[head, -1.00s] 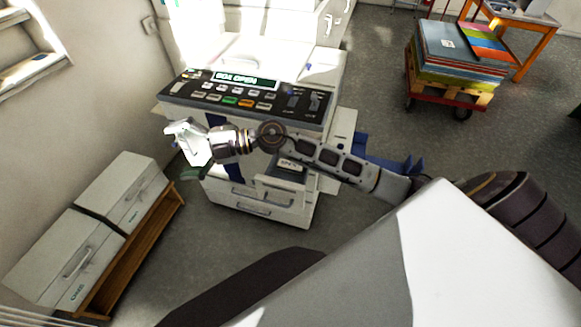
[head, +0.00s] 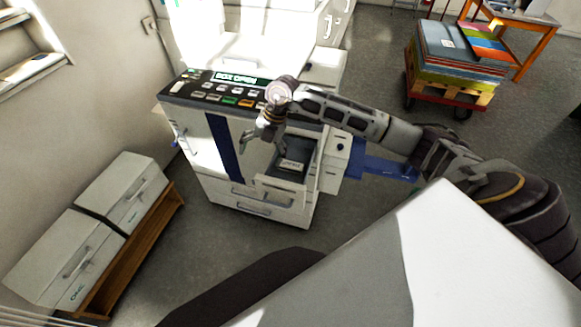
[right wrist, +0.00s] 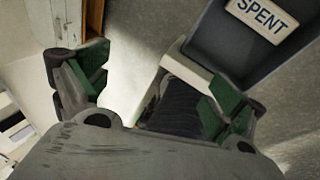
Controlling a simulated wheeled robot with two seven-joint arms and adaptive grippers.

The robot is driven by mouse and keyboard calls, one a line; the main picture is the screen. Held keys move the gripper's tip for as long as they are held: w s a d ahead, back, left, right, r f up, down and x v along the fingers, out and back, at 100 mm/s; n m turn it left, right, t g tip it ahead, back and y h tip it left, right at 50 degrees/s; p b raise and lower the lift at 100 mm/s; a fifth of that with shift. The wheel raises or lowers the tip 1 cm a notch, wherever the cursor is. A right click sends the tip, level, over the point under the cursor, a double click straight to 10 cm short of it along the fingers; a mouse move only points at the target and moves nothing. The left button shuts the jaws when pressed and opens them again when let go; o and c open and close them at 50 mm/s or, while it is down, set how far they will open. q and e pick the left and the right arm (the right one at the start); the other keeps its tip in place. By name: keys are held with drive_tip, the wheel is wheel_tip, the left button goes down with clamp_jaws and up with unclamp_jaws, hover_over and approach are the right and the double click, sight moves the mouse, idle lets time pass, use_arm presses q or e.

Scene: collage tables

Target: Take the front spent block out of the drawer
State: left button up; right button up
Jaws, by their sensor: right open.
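The drawer (head: 280,190) stands open at the front of the white machine, with a pale front and a dark grey inside. A pale piece marked SPENT (head: 291,164) lies in it; I cannot tell whether it is a block or a label. It also shows in the right wrist view (right wrist: 262,18), upper right. My right gripper (head: 262,152) is open and points down, just left of the drawer opening in the head view. In the right wrist view its green-padded fingers (right wrist: 155,95) are apart, with a dark ribbed thing between them that I cannot identify. My left gripper is not in view.
The machine's panel (head: 225,90) reads BOX OPEN and lies behind my right arm. Blue parts (head: 375,168) stick out at the machine's right. Two white cases (head: 95,235) stand on a low wooden bench at left. A loaded red cart (head: 450,95) is at upper right.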

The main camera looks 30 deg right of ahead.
drive_tip(key=d+r+m+h, duration=0.1)
drive_tip(key=d+h, duration=0.3)
drive_tip(key=d, duration=0.7)
drive_tip(key=shift+m+g, duration=0.4)
drive_tip(key=shift+m, duration=0.1)
drive_tip(key=shift+w, duration=0.1)
hover_over(290, 166)
drive_tip(key=shift+d+f+p, duration=0.15)
drive_tip(key=shift+f+p, duration=0.25)
drive_tip(key=shift+f, duration=3.85)
drive_tip(key=shift+f+p, duration=0.35)
drive_tip(key=shift+f, duration=0.55)
drive_tip(key=shift+w+f, duration=0.1)
drive_tip(key=shift+f, duration=1.6)
